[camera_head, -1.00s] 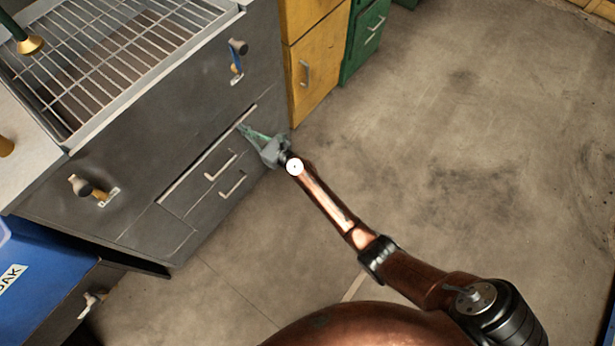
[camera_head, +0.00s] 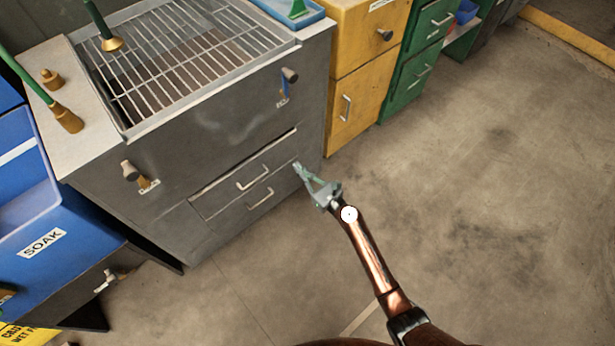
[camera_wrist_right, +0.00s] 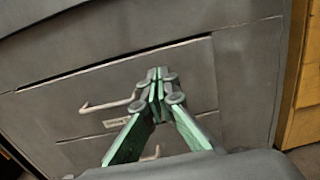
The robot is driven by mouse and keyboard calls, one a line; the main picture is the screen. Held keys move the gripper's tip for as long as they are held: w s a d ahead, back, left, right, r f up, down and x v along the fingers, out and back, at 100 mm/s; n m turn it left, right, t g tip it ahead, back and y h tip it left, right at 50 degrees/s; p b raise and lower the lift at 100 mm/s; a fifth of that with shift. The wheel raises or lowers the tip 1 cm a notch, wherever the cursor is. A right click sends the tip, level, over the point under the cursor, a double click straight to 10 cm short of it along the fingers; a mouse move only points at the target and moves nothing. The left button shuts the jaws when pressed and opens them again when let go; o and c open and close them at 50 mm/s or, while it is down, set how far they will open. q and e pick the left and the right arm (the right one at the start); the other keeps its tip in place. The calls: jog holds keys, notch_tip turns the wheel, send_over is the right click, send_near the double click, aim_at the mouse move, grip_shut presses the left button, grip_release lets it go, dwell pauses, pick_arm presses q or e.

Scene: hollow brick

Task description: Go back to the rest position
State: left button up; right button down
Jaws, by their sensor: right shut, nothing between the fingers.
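My right gripper (camera_head: 308,176) is at the end of the copper-coloured arm, in front of the grey cabinet (camera_head: 232,125) in the head view. Its green fingers are closed together and hold nothing. In the right wrist view the fingertips (camera_wrist_right: 156,80) meet in front of the cabinet's drawer fronts. Two drawers with pale handles (camera_head: 254,178) sit low in the cabinet, and both look closed. Whether the fingertips touch the cabinet is hard to tell, but they look apart from it. My left gripper is not in view.
A metal grate (camera_head: 180,58) tops the grey cabinet. A blue bin marked SOAK (camera_head: 75,237) stands at the left. Yellow (camera_head: 352,85) and green cabinets (camera_head: 415,68) stand behind at the right. The concrete floor (camera_head: 490,200) at the right is clear.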

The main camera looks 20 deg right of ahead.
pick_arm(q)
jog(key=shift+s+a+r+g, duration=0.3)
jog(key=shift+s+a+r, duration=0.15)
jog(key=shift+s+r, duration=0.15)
pick_arm(e)
jog(key=v, duration=0.3)
